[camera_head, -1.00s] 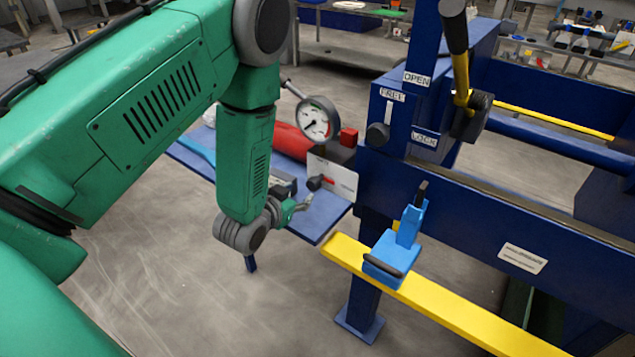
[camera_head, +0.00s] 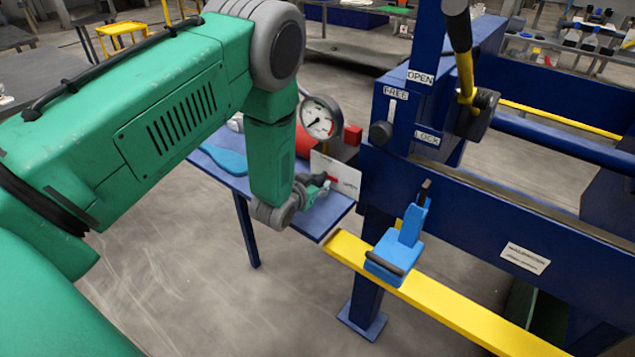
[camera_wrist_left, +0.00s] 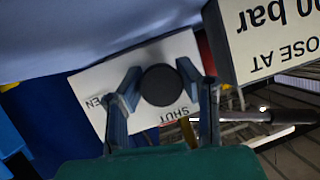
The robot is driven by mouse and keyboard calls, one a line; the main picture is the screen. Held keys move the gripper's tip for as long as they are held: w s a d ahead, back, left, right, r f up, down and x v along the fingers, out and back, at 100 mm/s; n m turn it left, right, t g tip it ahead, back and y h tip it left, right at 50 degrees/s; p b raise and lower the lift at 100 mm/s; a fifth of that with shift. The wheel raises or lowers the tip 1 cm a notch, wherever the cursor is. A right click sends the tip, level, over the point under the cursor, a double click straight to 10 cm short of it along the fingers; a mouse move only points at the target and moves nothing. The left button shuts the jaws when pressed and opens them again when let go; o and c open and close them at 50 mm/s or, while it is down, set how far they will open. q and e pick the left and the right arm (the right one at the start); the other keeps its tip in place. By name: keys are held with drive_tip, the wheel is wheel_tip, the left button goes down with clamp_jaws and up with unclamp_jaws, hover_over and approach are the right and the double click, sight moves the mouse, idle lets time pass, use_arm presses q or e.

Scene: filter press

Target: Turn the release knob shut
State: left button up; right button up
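The release knob (camera_wrist_left: 161,85) is a round black cap in the left wrist view. It stands in front of a white plate (camera_wrist_left: 95,82) lettered SHUT and, partly covered, OPEN, seen upside down. My left gripper (camera_wrist_left: 160,76) has one finger on each side of the knob. The fingers look spread, with a narrow gap at the left finger; contact on the right is unclear. In the head view my left gripper (camera_head: 325,181) is at the white plate (camera_head: 349,181), beside a small red part; the knob is mostly hidden there. My right gripper is not in view.
A pressure gauge (camera_head: 319,119) and a red cylinder (camera_head: 305,142) stand behind the gripper on a blue shelf (camera_head: 318,216). The blue press frame (camera_head: 470,215) with FREE, LOCK and OPEN labels is to the right. A yellow bar (camera_head: 450,306) and light-blue clamp (camera_head: 394,257) are in front.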

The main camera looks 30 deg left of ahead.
use_arm(q)
drive_tip(key=shift+n, duration=0.3)
drive_tip(key=shift+n+h, duration=0.4)
drive_tip(key=shift+h, duration=0.1)
drive_tip(key=shift+a+n+h, duration=0.1)
drive_tip(key=shift+n+h, duration=0.4)
drive_tip(key=shift+n, duration=0.3)
drive_tip(key=shift+n+h+b, duration=0.95)
drive_tip(key=shift+n+h, duration=0.05)
drive_tip(key=shift+n, duration=0.2)
drive_tip(key=n+h+b, duration=0.2)
drive_tip(key=n+b, duration=0.1)
drive_tip(key=b, duration=0.1)
drive_tip(key=shift+f+n+h, duration=0.1)
drive_tip(key=shift+n+h, duration=0.2)
drive_tip(key=shift+r+n+t+h+b, duration=0.15)
drive_tip(key=shift+n+h+b, duration=0.35)
drive_tip(key=shift+n+b, duration=0.45)
drive_tip(key=shift+r+n+t+h+b, duration=0.15)
drive_tip(key=shift+n+h+b, duration=0.35)
drive_tip(key=shift+n+b, duration=0.45)
drive_tip(key=shift+f, duration=0.1)
